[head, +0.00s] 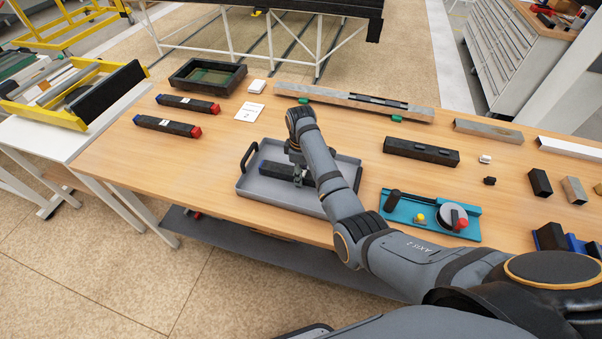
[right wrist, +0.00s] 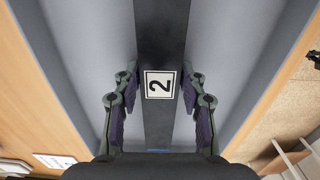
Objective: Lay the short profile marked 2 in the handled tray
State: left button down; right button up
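The short profile marked 2 (head: 276,171) is a dark bar with a blue end, low inside the grey handled tray (head: 254,191). In the right wrist view its white label with a 2 (right wrist: 159,84) lies between my fingers. My right gripper (head: 298,168) points down over the bar. I cannot tell whether the bar rests fully on the floor. The arm hides the bar's right part. My left gripper is not in view.
Two dark bars with blue and red ends (head: 188,103) (head: 167,127) lie at the left. A card (head: 249,112) lies behind the tray, and a dark open box (head: 174,80) behind that. A teal fixture (head: 433,228) and a dark block (head: 421,152) stand to the right.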

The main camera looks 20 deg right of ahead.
jog(key=shift+o, duration=1.2)
jog(key=shift+r, duration=0.1)
notch_tip(320, 180, up, 9)
jog(key=shift+b, duration=0.4)
notch_tip(320, 180, up, 3)
jog(key=p, duration=0.3)
